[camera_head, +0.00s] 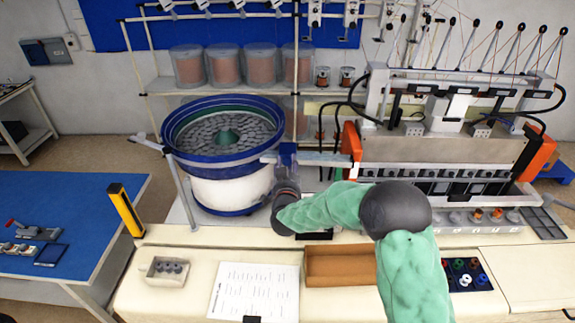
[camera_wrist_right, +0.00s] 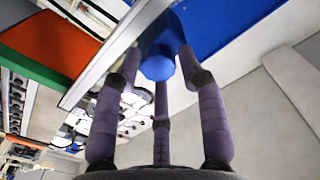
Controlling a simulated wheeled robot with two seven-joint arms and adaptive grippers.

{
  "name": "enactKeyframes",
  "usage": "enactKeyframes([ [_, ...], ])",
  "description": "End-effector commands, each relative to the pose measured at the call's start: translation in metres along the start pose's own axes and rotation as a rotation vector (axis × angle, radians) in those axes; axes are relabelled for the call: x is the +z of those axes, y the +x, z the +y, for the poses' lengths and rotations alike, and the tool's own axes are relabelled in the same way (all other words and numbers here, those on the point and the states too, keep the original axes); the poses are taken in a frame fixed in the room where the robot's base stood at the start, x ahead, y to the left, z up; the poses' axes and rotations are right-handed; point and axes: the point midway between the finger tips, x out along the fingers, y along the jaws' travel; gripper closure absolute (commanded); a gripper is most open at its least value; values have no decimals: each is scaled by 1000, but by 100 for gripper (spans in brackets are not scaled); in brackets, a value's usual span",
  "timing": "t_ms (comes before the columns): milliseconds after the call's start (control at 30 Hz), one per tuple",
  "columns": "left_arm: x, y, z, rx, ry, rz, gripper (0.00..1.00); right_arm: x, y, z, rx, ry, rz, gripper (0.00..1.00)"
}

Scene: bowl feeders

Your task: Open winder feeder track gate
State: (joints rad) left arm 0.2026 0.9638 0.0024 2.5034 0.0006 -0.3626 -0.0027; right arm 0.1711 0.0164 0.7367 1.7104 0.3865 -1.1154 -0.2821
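The winder feeder's bowl (camera_head: 222,135) is blue-rimmed, on a white drum, and full of small grey parts. The metal feeder track (camera_head: 325,160) runs right from it toward the winder. A blue gate piece (camera_head: 288,149) stands upright at the track's bowl end. My right gripper (camera_head: 287,168) is right at this piece and hides its lower part. In the right wrist view, a round blue knob (camera_wrist_right: 157,66) lies between the spread fingers (camera_wrist_right: 159,60), with space visible beside it. The fingers look open around it; contact is unclear. My left gripper is not in view.
The winding machine (camera_head: 440,150) with orange end plates stands right of the track. A yellow-black post (camera_head: 126,210) stands at left.

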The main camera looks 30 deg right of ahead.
Motion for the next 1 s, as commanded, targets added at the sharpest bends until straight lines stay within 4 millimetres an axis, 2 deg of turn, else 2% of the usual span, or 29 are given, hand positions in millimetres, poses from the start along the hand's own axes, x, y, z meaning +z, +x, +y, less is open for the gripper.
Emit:
enactKeyframes([
  [33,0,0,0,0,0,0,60,0,0,0,0,0,0,84],
  [100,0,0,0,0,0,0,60,0,0,0,0,0,1,100],
  [367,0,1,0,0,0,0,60,-2,-2,0,0,1,4,100],
  [700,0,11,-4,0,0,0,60,-3,-31,0,0,2,8,100],
  [933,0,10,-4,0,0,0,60,-5,-31,0,1,2,11,100],
  [967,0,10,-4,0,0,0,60,-5,-31,0,1,2,11,66],
  [1000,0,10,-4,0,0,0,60,-5,-31,0,1,3,11,54],
])
